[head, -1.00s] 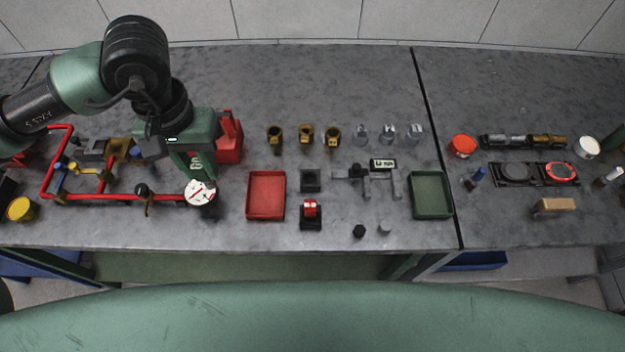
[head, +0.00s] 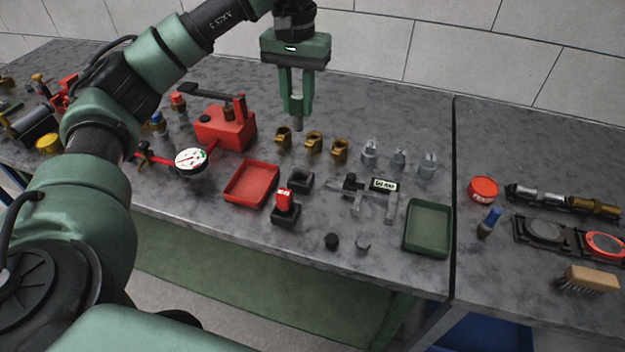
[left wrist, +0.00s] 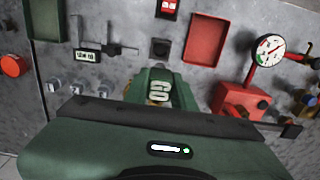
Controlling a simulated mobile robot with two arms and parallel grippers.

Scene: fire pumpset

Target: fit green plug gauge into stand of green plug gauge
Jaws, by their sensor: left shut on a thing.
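My left gripper (head: 297,100) is shut on the green plug gauge (head: 298,122), whose grey tip points down. The gauge is held in the air above the back of the bench. The stand of the green plug gauge is a small black square block (head: 299,181), standing empty on the bench, ahead of the gripper in the left wrist view (left wrist: 160,48). The gauge is well apart from it. My right gripper is not in view.
A red plug gauge (head: 284,198) stands in a similar black block beside the empty stand. A red tray (head: 232,185) lies left, a caliper (head: 355,190) right, and a green tray (head: 407,235) farther right.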

